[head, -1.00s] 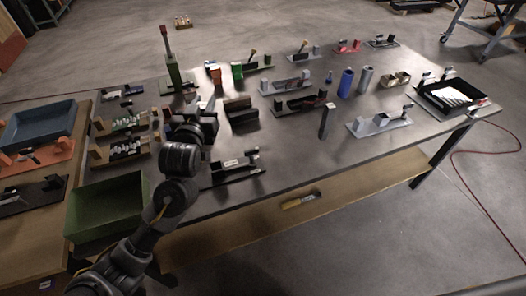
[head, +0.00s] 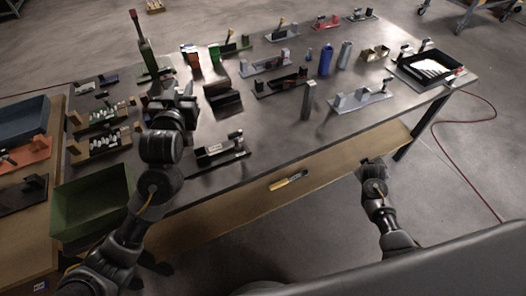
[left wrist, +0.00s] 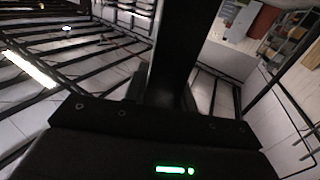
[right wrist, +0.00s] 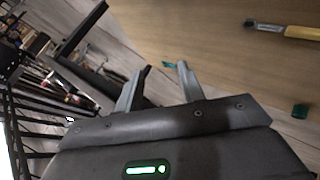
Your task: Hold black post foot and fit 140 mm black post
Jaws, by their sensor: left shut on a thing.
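My left gripper (head: 172,98) is over the left part of the dark bench. In the left wrist view a dark, straight-sided thing (left wrist: 185,45) stands up from the shut jaws; I take it for the black post foot, but its full shape is hidden. A dark upright post (head: 308,102) stands alone on the bench, right of the left gripper and apart from it. My right gripper (head: 373,165) is off the front edge of the bench, well away from that post. In the right wrist view its two fingers (right wrist: 162,75) are spread with nothing gripped.
A fixture with a white label (head: 217,152) lies near the front edge. A grey fixture (head: 360,97) is right of the post. A green bin (head: 92,212) stands at left, a black tray (head: 405,72) at far right. A yellow-handled tool (head: 288,182) lies on the lower shelf.

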